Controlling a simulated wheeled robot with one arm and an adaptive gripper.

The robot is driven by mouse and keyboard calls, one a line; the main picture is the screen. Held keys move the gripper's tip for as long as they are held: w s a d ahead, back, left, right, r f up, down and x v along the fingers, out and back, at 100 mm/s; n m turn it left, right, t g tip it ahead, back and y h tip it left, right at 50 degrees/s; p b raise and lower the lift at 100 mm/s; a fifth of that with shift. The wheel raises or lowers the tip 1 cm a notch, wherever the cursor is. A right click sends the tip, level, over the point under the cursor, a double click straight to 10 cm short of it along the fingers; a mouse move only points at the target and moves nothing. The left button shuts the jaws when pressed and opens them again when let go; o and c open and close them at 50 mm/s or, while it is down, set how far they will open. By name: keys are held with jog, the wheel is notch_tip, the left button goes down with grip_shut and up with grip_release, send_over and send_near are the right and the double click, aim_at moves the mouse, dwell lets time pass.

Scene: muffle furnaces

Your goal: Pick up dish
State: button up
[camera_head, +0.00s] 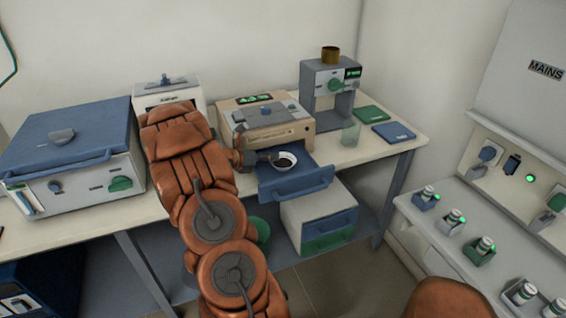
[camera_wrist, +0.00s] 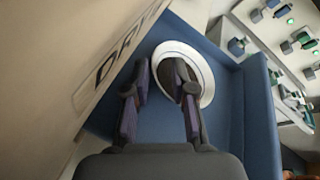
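The dish is a small round white bowl. In the head view the dish (camera_head: 284,161) sits in the blue pulled-out drawer (camera_head: 298,186) of the beige device with a green display. In the wrist view the dish (camera_wrist: 207,78) shows as a white ring on the blue drawer floor (camera_wrist: 228,120). My gripper (camera_wrist: 163,68) is open, with its fingers apart. One finger appears over the inside of the dish and the other outside its left rim. I cannot tell whether either finger touches it. In the head view my gripper (camera_head: 258,158) is just left of the dish, partly hidden by my arm.
The beige device (camera_head: 268,120) stands close behind the dish. A clear glass (camera_head: 350,133) is right of the drawer, with green (camera_head: 370,114) and blue (camera_head: 393,132) pads beyond. A large blue-lidded furnace (camera_head: 68,140) stands left. The drawer's raised blue front (camera_wrist: 262,100) borders the dish area.

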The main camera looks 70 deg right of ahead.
grip_shut()
jog(key=shift+r, duration=0.1)
dwell(0.6)
